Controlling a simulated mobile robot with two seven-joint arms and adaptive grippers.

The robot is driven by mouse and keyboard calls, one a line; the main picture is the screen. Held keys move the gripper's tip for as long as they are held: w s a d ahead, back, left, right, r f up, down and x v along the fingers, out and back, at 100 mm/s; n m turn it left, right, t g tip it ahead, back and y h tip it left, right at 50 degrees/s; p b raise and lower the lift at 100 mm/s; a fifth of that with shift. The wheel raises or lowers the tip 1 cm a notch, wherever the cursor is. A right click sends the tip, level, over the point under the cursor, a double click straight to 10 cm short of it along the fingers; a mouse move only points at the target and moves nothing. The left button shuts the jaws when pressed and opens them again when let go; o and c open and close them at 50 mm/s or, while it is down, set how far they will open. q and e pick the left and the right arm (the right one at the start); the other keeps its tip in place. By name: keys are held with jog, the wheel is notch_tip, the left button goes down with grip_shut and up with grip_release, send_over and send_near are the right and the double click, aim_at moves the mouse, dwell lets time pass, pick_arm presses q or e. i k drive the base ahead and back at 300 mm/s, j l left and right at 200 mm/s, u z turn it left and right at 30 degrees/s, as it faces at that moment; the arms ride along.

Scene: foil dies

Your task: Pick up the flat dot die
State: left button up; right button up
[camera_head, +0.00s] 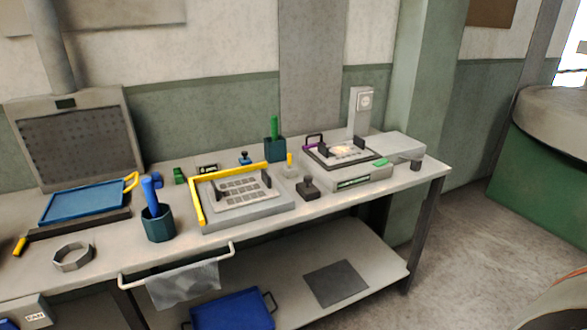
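No part of my left or right gripper shows in the head view. I cannot tell which piece is the flat dot die; markings on the small pieces are too small to read. Several small pieces lie on the workbench (108,254): a dark block with a knob (307,188), a light block with a yellow handle (290,166), a blue-topped piece (245,158), a small green piece (179,176) and a flat dark-framed piece (207,169). A pale plate with a grid of small squares (226,204) lies in a yellow-edged grey fixture (250,216).
A grey machine (362,180) with a bright plate stands at the right. Dark cups (159,228) and (273,153) hold blue and green handles. A blue tray (80,205) and a metal ring (72,258) lie left. A rail with a cloth (184,285) runs along the front.

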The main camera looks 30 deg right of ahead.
aim_at(339, 153)
jog(key=l, duration=0.45)
jog(key=i+l+z, duration=0.15)
jog(key=l, duration=0.8)
jog(key=i+l+z, duration=0.1)
jog(key=l, duration=0.4)
jog(key=i+l+z, duration=0.1)
jog(key=l, duration=0.35)
jog(key=i, duration=0.1)
